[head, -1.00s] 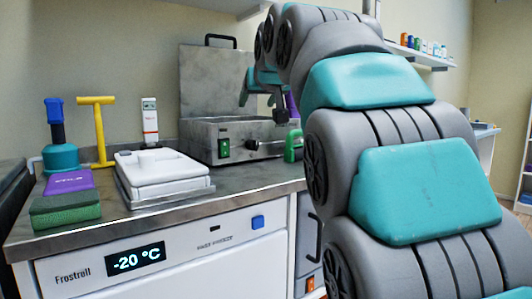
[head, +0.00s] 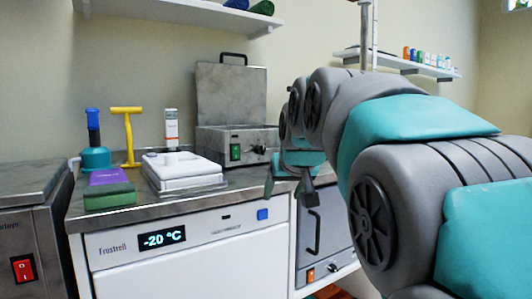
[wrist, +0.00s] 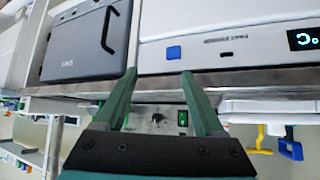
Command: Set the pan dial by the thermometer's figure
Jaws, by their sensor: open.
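The steel pan unit (head: 215,142) stands on the counter's right end with its lid raised. Its front carries a dark dial (head: 259,149) and a green switch (head: 235,152); the dial's setting is too small to read. A white upright device with an orange band, possibly the thermometer (head: 171,128), stands at the back; I cannot read its figure. My gripper (head: 290,190) is open and empty, in front of the counter's right edge and below the dial. In the upside-down wrist view, the dial (wrist: 157,117) shows between the open fingers, beyond the counter edge, apart from them.
The freezer (head: 190,255) under the counter displays -20 °C. A white lidded tray (head: 185,172), green and purple blocks, a teal bottle (head: 95,158) and a yellow T-shaped tool (head: 128,140) occupy the counter's left. A grey cabinet (head: 325,225) stands right of the freezer.

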